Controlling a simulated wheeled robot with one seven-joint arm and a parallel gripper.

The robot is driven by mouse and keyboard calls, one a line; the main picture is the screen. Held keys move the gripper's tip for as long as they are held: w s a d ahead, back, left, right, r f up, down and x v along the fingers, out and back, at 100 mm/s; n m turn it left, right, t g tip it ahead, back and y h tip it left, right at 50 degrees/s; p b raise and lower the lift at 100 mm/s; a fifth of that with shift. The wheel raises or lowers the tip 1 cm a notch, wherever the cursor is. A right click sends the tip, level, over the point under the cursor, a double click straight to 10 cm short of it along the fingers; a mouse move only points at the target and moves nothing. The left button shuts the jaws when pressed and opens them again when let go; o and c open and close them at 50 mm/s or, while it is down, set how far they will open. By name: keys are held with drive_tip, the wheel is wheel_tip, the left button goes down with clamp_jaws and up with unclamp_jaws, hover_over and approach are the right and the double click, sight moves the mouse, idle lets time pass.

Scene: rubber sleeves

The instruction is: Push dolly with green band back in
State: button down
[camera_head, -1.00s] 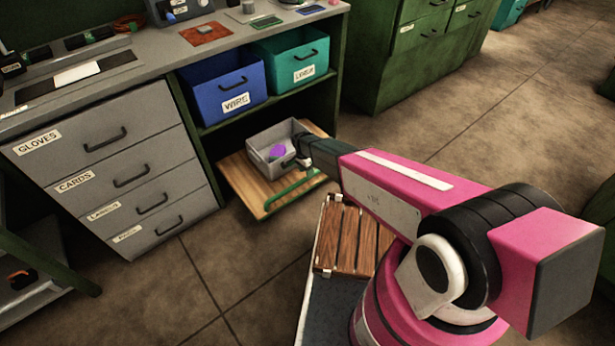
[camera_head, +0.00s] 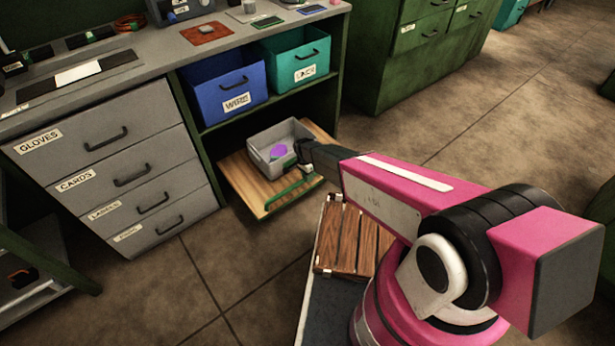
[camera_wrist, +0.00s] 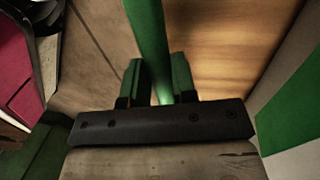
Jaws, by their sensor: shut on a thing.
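The dolly (camera_head: 241,183) is a light wooden board under the bench, sticking partly out over the floor, with a green bar handle (camera_head: 290,190) along its front. A grey bin (camera_head: 262,154) with a round purple thing (camera_head: 278,151) in it stands on the board. My gripper (camera_head: 304,168) is at the handle's right part beside the bin; the arm hides some of the board's right side. In the wrist view, the fingers of my gripper (camera_wrist: 160,80) are shut around the green bar (camera_wrist: 147,35), with the wooden board (camera_wrist: 225,40) beside it.
Blue (camera_head: 228,88) and teal (camera_head: 296,62) bins sit on the shelf above the dolly. A grey drawer unit (camera_head: 110,165) stands left of the opening, and a green post (camera_head: 338,75) stands right. The floor (camera_head: 200,270) in front is clear on the left.

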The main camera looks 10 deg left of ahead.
drive_tip(key=w+a, duration=0.6)
drive_tip(key=a, duration=0.1)
drive_tip(key=w+a, duration=0.6)
drive_tip(key=a, duration=0.1)
drive_tip(key=w+a, duration=0.6)
drive_tip(key=a, duration=0.2)
drive_tip(key=shift+w, duration=0.4)
drive_tip(key=shift+a, duration=0.1)
drive_tip(key=c, duration=0.9)
unclamp_jaws()
